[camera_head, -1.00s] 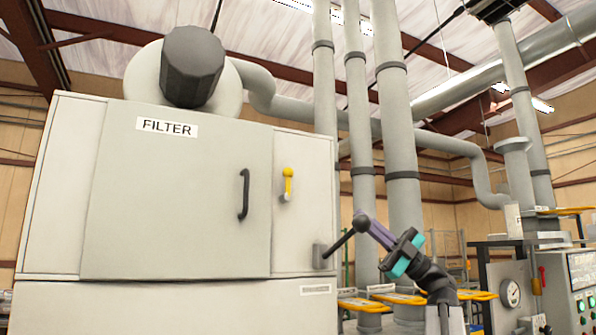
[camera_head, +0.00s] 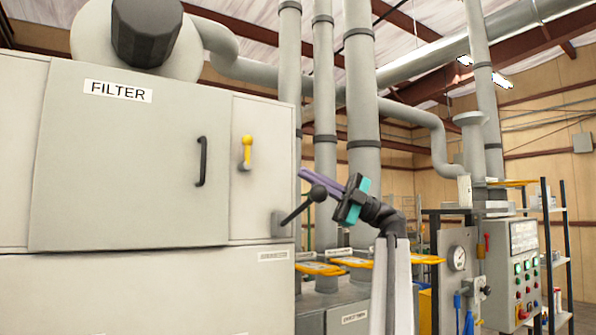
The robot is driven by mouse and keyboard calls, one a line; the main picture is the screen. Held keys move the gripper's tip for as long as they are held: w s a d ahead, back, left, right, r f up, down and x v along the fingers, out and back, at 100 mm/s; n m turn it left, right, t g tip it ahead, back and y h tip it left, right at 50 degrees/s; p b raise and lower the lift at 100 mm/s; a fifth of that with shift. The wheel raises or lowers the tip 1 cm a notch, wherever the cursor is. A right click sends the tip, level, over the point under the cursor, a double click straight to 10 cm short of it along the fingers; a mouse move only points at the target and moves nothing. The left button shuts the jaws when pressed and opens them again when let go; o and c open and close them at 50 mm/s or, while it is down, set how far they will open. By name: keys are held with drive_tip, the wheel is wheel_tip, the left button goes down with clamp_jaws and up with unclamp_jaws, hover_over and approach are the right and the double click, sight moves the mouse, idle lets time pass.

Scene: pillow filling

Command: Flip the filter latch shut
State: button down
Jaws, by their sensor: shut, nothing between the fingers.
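The grey filter cabinet (camera_head: 120,170) fills the left side, its door labelled FILTER. A yellow handle (camera_head: 247,150) points up on the panel right of the door. A lever with a black ball knob (camera_head: 318,193) sticks out from the cabinet's lower right edge and slants up to the right. I cannot tell which of these is the latch. My gripper (camera_head: 303,174) is shut and empty, its purple fingers pointing up and left. In the picture the knob overlaps the fingers' lower edge; I cannot tell whether they touch. The fingertips are right of the yellow handle and apart from it.
A dark door handle (camera_head: 202,162) stands on the cabinet door. Vertical grey pipes (camera_head: 362,130) rise behind my gripper. Yellow-framed items (camera_head: 320,268) lie low behind my arm. A control panel (camera_head: 525,265) and a gauge (camera_head: 458,258) stand at the right.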

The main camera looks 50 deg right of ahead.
sight(247, 151)
drive_tip(key=p+x, duration=0.4)
drive_tip(key=x, duration=0.9)
drive_tip(key=shift+s+p, duration=0.1)
drive_tip(key=shift+p, duration=0.25)
